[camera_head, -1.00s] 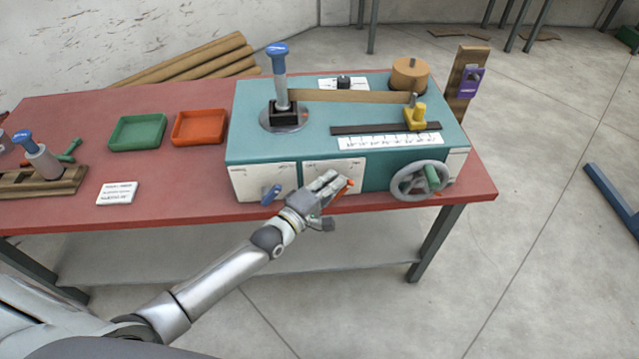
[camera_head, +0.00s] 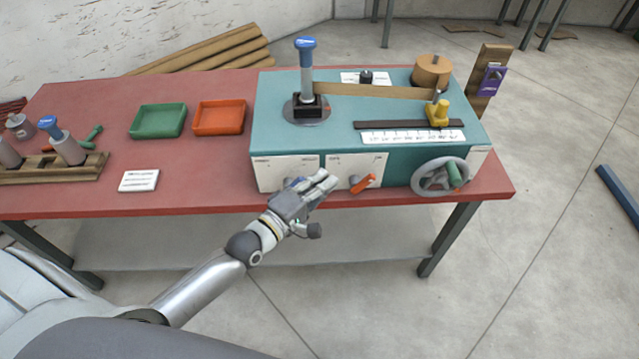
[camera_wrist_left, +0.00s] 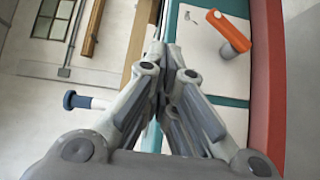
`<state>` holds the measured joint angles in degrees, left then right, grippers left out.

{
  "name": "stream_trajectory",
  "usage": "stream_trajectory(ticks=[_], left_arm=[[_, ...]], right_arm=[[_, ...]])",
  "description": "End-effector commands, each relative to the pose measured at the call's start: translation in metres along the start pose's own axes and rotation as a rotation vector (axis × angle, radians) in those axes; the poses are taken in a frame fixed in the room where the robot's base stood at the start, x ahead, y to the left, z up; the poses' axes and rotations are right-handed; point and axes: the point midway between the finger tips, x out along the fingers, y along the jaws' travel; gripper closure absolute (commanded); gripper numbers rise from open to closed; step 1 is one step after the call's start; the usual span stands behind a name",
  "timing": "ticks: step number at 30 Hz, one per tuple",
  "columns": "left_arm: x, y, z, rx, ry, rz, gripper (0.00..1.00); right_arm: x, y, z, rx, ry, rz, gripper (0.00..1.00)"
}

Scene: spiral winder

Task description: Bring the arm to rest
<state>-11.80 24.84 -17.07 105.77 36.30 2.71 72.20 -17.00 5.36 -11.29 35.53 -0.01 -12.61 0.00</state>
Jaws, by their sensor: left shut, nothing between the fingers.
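My left gripper (camera_head: 328,181) is shut and empty in front of the winder's front panel, just left of the orange lever (camera_head: 364,183). In the left wrist view its fingers (camera_wrist_left: 172,55) are closed together, and the orange lever (camera_wrist_left: 230,30) shows to their upper right, apart from them. The teal winder (camera_head: 290,147) stands on the red table (camera_head: 215,180). A blue-topped mandrel (camera_head: 306,70) stands upright on it, with a brown strip (camera_head: 375,91) running from it toward the yellow guide (camera_head: 438,112). My right gripper is not in view.
A grey handwheel (camera_head: 441,178) sticks out of the winder's front right. Green (camera_head: 158,121) and orange (camera_head: 219,118) trays, a white card (camera_head: 139,181) and a wooden rack (camera_head: 85,172) lie left of the winder. The floor before the table is clear.

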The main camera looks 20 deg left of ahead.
Motion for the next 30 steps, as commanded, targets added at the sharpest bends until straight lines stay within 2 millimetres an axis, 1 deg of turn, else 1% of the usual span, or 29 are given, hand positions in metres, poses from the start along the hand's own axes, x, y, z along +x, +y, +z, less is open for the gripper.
stream_trajectory(ticks=[3, 10, 17, 23, 25, 26, 29, 30], left_arm=[[-0.009, 0.003, 0.001, 0.0, 0.0, 0.0, 1.0], [-0.012, 0.006, 0.001, 0.001, -0.001, -0.001, 1.0], [-0.012, 0.005, 0.001, 0.001, 0.0, 0.0, 1.0], [-0.012, 0.004, 0.001, 0.004, 0.001, -0.004, 1.0], [-0.013, -0.007, -0.001, 0.023, 0.007, -0.024, 1.0], [-0.013, -0.016, -0.003, 0.04, 0.012, -0.04, 1.0], [-0.018, -0.064, -0.011, 0.136, 0.031, -0.133, 1.0], [-0.023, -0.09, -0.015, 0.19, 0.037, -0.185, 1.0]], right_arm=[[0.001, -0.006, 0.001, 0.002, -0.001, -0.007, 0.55], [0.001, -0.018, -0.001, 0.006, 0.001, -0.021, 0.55], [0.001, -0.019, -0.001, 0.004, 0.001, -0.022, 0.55], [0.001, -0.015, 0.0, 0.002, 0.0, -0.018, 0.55], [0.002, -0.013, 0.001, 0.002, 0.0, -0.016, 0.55], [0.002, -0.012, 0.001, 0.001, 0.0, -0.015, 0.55], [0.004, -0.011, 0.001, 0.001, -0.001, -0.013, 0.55], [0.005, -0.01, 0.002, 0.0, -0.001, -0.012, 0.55]])
